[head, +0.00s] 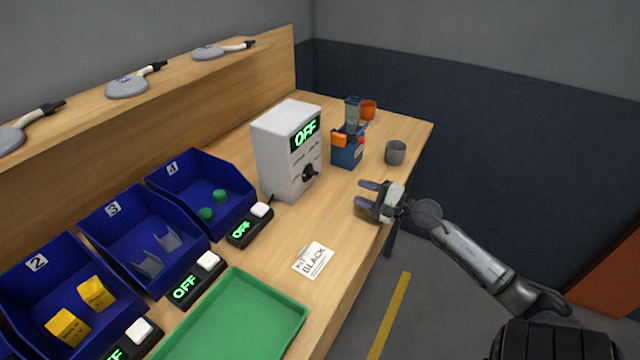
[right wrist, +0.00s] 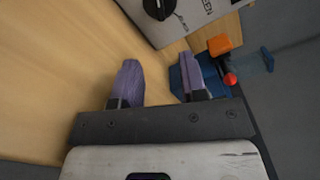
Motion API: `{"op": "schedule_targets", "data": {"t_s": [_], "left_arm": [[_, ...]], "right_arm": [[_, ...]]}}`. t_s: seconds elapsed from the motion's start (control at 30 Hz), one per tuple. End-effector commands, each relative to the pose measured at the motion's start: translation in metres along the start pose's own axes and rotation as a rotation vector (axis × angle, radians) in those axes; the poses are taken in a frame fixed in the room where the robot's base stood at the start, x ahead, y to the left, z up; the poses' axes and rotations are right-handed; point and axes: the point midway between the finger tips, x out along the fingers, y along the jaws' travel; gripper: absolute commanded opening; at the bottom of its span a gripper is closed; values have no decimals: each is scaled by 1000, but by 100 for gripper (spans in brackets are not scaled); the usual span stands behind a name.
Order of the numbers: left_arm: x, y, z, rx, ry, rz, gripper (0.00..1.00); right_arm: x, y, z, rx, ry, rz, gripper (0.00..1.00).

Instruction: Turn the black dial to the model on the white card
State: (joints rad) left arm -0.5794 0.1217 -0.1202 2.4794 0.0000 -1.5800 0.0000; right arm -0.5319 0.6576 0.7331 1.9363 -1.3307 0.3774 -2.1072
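The black dial (head: 309,172) is on the front of a white box (head: 276,160) whose green display reads OFF. The dial also shows at the top of the right wrist view (right wrist: 157,8), with lettering ending in "EEN" beside it. The white card (head: 314,260) lies on the table in front of the box and reads BLACK. My right gripper (head: 367,198) is open and empty over the table's front edge, to the right of the dial and apart from it. Its two purple fingers (right wrist: 160,80) are spread in the right wrist view. My left gripper is not in view.
A blue device (head: 347,150) with an orange part and red knob stands right of the box, with a grey cup (head: 395,152) and orange cup (head: 368,109) near it. Blue bins (head: 205,190) and a green tray (head: 240,318) are left. The table between card and gripper is clear.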

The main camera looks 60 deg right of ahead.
Motion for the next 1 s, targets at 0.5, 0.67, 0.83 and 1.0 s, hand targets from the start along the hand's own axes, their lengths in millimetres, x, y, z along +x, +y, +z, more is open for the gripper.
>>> {"op": "schedule_targets", "data": {"t_s": [0.5, 0.67, 0.83, 1.0], "left_arm": [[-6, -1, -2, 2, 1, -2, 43], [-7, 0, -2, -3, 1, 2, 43], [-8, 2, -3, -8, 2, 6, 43], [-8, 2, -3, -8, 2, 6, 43]], "right_arm": [[90, -2, 1, -2, -1, -2, 39], [111, -1, 0, 0, 0, 0, 39], [125, -1, 0, 0, 0, -1, 39], [131, -1, 0, 0, 1, -1, 39]]}}
